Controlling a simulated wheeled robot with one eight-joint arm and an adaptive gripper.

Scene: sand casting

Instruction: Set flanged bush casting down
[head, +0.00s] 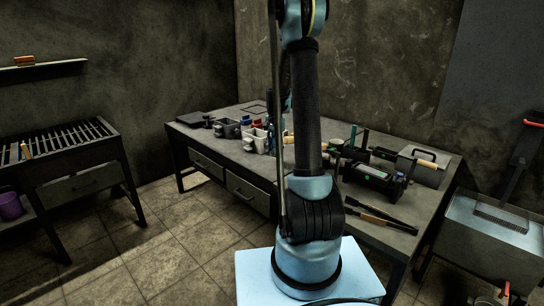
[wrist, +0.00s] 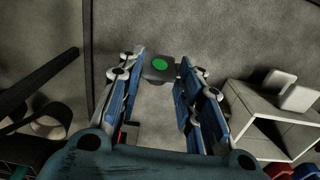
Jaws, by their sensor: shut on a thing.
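In the wrist view my gripper (wrist: 162,70) has its two blue-padded fingers on either side of a small dark grey piece with a green round mark, which I take to be the flanged bush casting (wrist: 156,74). The fingers are shut on it at their tips. The casting is over a grey worktop (wrist: 235,45); I cannot tell whether it touches the surface. In the head view my arm hides the gripper and the casting.
A grey hollow block (wrist: 255,105) stands right of my gripper in the wrist view. A slatted table (head: 75,160) stands left.

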